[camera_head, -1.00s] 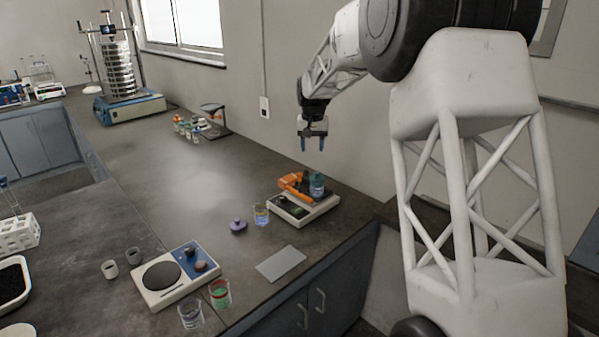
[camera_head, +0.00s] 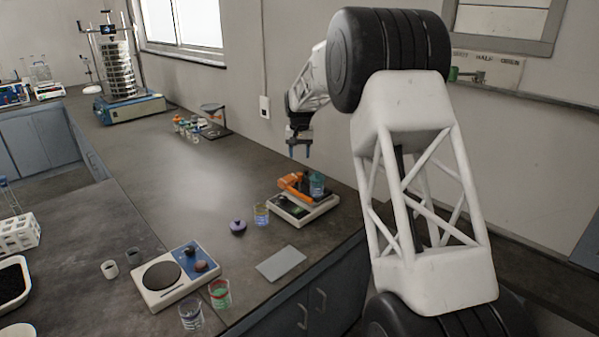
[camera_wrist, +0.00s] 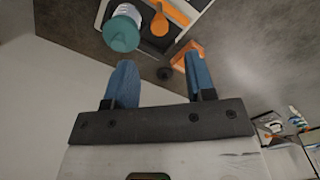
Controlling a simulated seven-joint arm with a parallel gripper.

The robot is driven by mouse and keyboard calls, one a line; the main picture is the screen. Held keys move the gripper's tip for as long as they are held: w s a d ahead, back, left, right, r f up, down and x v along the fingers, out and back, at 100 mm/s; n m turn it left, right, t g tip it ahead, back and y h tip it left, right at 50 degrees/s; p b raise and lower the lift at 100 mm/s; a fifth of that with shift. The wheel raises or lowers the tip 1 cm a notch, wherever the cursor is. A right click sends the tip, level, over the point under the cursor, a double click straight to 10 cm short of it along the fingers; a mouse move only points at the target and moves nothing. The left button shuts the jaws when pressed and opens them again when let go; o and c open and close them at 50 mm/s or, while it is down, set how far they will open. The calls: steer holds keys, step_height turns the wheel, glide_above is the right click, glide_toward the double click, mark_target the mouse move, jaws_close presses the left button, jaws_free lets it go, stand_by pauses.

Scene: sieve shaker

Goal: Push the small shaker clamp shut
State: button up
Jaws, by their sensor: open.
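The small shaker (camera_head: 304,211) is a pale box near the right end of the bench. Its orange clamp (camera_head: 294,184) sits on top, next to a teal-capped container (camera_head: 317,184). In the wrist view the orange clamp parts (camera_wrist: 187,53) and the teal cap (camera_wrist: 121,34) show just beyond my fingers. Whether the clamp is open or shut is unclear. My gripper (camera_head: 301,152) is open and empty, with blue fingers pointing down, above and behind the shaker. It also shows in the wrist view (camera_wrist: 160,85), and I see no contact with the clamp.
A glass beaker (camera_head: 261,214) and a purple knob-like piece (camera_head: 238,227) stand left of the shaker. A grey plate (camera_head: 281,263) lies in front. A hotplate-like device (camera_head: 176,278) is at the front left. The bench's middle is clear; the wall rises behind my gripper.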

mark_target(300, 174)
steer(key=shift+f, duration=0.1)
steer(key=shift+f, duration=3.8)
jaws_close()
